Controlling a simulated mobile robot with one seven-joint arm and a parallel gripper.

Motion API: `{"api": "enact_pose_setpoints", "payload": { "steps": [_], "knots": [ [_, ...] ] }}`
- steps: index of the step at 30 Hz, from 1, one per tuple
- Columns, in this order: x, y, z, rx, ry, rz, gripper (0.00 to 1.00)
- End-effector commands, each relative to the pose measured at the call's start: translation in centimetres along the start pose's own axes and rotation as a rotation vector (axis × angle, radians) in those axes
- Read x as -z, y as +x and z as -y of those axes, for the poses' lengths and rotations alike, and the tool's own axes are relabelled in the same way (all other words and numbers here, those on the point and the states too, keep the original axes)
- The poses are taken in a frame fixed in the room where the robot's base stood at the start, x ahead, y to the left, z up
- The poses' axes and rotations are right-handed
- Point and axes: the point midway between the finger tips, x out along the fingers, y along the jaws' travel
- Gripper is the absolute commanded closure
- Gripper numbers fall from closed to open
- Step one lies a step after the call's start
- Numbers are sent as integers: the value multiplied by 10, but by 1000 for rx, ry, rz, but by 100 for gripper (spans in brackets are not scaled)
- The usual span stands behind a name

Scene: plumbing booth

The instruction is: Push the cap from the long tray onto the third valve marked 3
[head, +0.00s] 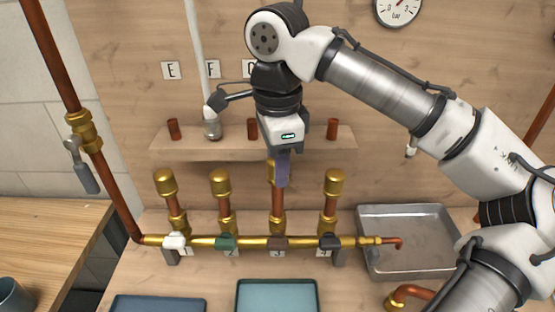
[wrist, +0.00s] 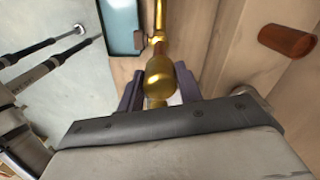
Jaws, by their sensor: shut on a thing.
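The third valve's upright copper pipe (head: 277,205) stands on the brass manifold above the label 3 (head: 277,254), with a brown handle (head: 278,242) at its foot. My gripper (head: 281,175) is directly over this pipe, pointing down. It is shut on a brass cap, whose left edge (head: 270,172) shows beside the finger in the head view. In the wrist view brass (wrist: 158,78) shows between the two dark fingers (wrist: 160,92). The cap is in line with the pipe top. The finger hides the joint, so I cannot tell how far it is seated.
Brass-topped pipes of valves 1 (head: 165,182), 2 (head: 220,182) and 4 (head: 334,183) stand close on both sides. A shelf (head: 170,143) with copper stubs is behind. A blue tray (head: 160,303), a teal tray (head: 277,296) and a metal basin (head: 410,240) lie around.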

Motion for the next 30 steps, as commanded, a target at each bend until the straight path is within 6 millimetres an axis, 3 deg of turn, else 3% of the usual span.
{"api": "enact_pose_setpoints", "payload": {
  "steps": [30],
  "knots": [
    [0, 26, 0, 0, 0, 0, 88]
  ]
}}
